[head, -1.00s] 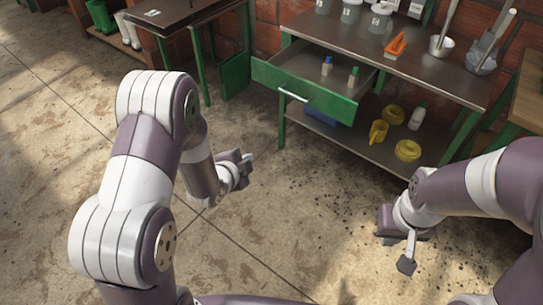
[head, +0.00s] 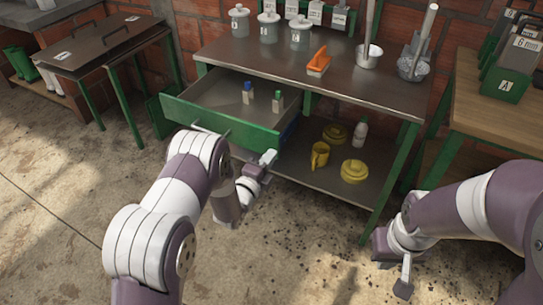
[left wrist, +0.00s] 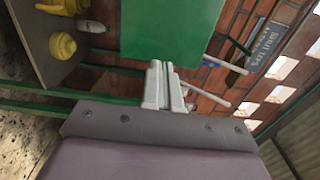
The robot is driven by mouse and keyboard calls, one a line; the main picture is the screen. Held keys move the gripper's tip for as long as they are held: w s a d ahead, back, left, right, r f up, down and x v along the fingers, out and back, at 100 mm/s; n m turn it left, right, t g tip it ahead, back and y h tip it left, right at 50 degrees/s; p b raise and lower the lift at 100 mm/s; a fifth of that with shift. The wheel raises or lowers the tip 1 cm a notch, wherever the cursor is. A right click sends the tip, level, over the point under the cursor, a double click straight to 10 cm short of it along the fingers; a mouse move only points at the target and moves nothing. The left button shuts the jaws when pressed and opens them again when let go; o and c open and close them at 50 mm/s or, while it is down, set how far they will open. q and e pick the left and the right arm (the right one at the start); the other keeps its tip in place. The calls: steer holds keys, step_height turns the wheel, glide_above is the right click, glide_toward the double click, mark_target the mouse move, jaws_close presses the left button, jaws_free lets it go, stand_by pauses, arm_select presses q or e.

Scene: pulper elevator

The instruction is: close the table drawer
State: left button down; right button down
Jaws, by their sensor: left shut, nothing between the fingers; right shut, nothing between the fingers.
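The table drawer (head: 222,121) has a green front and stands pulled out from the metal-topped table (head: 325,75). A blue-capped bottle (head: 247,93) and a green-capped bottle (head: 277,101) stand inside it. Its pale handle is mostly hidden behind my left arm. My left gripper (head: 268,158) is shut and empty, just in front of and below the right end of the drawer front. In the left wrist view its closed fingers (left wrist: 163,85) point at a green panel (left wrist: 172,28) that looks like the drawer front; contact cannot be told. My right gripper (head: 404,282) is shut and empty over the floor, away from the drawer.
The lower shelf (head: 310,178) holds a yellow mug (head: 320,155), yellow round items (head: 354,171) and a white bottle (head: 360,133). Canisters, an orange tool (head: 318,61) and metal pots stand on top. A wooden bench (head: 490,115) is at right. The front floor is clear.

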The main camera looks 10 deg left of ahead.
arm_select(q)
steer(key=shift+x, duration=0.85)
arm_select(e)
steer(key=shift+f, duration=0.1)
